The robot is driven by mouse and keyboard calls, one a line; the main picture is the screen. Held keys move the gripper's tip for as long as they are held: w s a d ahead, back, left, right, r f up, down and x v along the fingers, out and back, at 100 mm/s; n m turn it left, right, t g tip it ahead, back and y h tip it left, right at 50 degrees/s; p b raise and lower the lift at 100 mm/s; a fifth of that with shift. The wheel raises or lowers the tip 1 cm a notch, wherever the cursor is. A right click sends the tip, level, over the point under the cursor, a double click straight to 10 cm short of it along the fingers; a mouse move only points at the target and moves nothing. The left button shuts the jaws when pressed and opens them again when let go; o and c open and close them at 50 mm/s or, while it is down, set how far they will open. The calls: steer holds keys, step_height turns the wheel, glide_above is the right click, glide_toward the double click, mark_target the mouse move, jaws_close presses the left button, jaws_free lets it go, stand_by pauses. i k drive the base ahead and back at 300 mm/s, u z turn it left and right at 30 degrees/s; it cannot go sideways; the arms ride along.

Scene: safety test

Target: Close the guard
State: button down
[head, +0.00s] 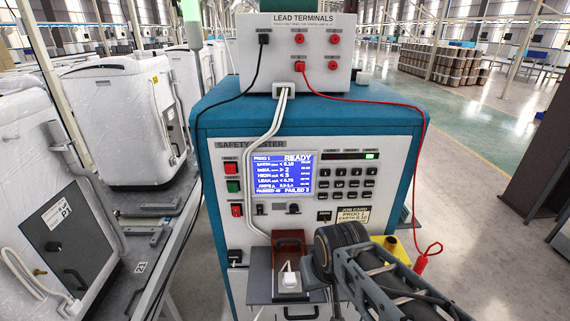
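A reddish-brown see-through flap (288,240), which looks like the guard, stands raised at the back of a small grey shelf (259,284) on the front of the safety tester (220,180). A white plug (289,279) sits on a light outlet plate below and in front of the flap. My gripper (312,277) is just right of the plug and flap, at the end of my arm, which reaches in from the lower right. My wrist hides the shelf's right part. The fingers are too small and covered to tell their opening. I cannot tell whether they touch the flap.
The screen (283,174) reads READY. A white cable (269,150) runs down the tester's left front. A red lead (425,140) hangs on the right, ending in a red clip (422,262). A yellow object (393,244) is behind my arm. Wrapped white appliances (123,115) line the left.

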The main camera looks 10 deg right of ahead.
mark_target(287, 240)
steer(key=z, duration=2.2)
steer(key=k, duration=0.45)
steer(key=u, duration=1.8)
